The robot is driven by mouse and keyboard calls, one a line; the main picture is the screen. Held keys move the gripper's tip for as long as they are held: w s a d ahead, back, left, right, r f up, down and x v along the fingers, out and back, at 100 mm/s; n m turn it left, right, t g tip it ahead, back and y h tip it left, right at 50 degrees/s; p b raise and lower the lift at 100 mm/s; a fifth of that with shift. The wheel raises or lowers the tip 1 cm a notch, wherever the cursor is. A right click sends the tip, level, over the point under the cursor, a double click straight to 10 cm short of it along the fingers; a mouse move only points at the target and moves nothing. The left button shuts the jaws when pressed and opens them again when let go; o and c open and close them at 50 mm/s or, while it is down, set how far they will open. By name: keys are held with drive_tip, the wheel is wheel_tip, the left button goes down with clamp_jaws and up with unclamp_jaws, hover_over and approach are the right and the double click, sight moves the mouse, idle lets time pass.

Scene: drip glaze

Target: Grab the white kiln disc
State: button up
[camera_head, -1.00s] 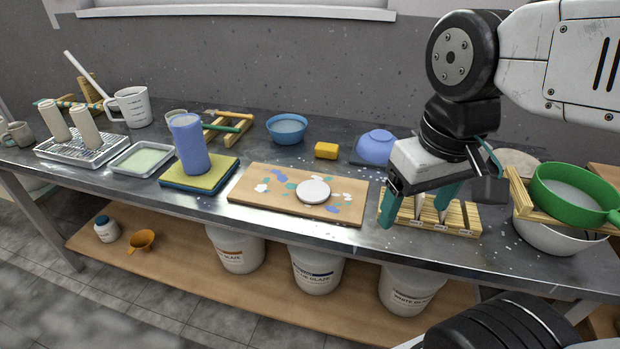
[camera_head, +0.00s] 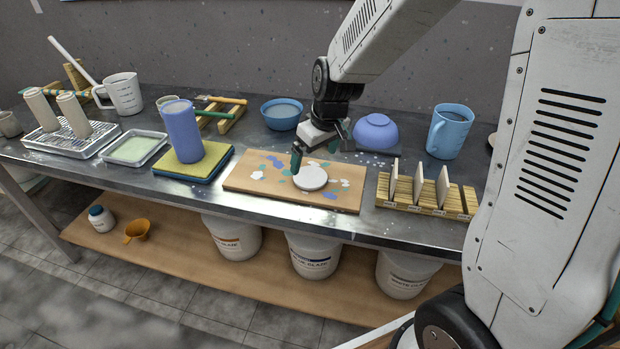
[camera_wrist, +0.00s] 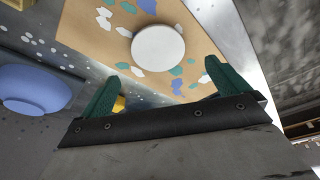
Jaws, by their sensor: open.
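The white kiln disc (camera_head: 311,178) lies flat on a wooden board (camera_head: 240,183) marked with blue, teal and white patches. My gripper (camera_head: 314,156) is just behind and above the disc, with its green fingers pointing down toward the board. In the wrist view the disc (camera_wrist: 158,45) lies beyond the two spread fingers (camera_wrist: 160,82), on the wooden board (camera_wrist: 200,55). The gripper is open and nothing is between its fingers. The disc is not touched, as far as I can see.
A blue bowl (camera_head: 376,132) and a blue pitcher (camera_head: 449,131) stand behind and to the right. A wooden rack (camera_head: 425,203) with upright tiles is right of the board. A blue cylinder (camera_head: 183,132) on sponges stands left. A light blue bowl (camera_head: 281,113) is behind.

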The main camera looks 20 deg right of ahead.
sight(311, 176)
drive_tip(key=x, duration=0.6)
drive_tip(key=shift+s+d+f, duration=0.1)
drive_tip(key=shift+d+f, duration=0.05)
drive_tip(key=shift+f, duration=0.25)
drive_tip(key=c, duration=1)
drive_tip(key=shift+r, duration=0.1)
